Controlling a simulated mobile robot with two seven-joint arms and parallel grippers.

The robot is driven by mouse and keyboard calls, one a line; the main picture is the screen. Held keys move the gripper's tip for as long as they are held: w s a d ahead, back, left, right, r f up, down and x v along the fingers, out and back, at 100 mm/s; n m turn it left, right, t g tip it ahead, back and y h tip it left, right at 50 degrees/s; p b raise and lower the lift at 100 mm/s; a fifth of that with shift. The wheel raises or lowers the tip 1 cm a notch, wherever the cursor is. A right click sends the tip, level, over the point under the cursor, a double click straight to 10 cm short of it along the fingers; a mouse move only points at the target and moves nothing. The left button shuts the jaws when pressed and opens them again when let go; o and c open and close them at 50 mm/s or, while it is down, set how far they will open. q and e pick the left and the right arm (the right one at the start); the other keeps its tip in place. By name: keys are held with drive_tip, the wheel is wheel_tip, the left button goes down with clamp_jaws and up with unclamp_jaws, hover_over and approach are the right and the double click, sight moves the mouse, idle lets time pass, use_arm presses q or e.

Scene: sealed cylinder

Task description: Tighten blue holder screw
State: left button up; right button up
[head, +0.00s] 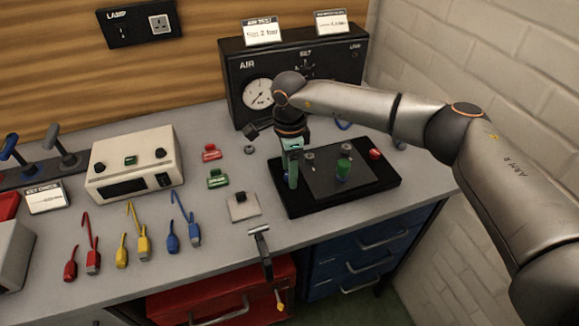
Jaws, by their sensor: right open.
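A black base (375,186) with a grey plate (322,181) lies on the bench at the right. A green cylinder-like part (343,169) stands on the plate, with small grey knobs near it. My right gripper (292,182) points down over the left edge of the base, left of the green part. It is open. Teal-green shows at its fingers, and I cannot tell whether that is the gripper or a part behind it. I cannot make out a blue holder or its screw; the gripper may hide it. My left gripper is not in view.
A black air box (236,100) with a gauge stands behind the base. A red button (375,154) sits on its right back corner. A white instrument (134,162) and red, yellow and blue leads (143,243) lie left. A T-shaped tool (262,248) is at the front edge.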

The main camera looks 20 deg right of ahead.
drive_tip(key=shift+f, duration=0.1)
clamp_jaws()
idle(0.5)
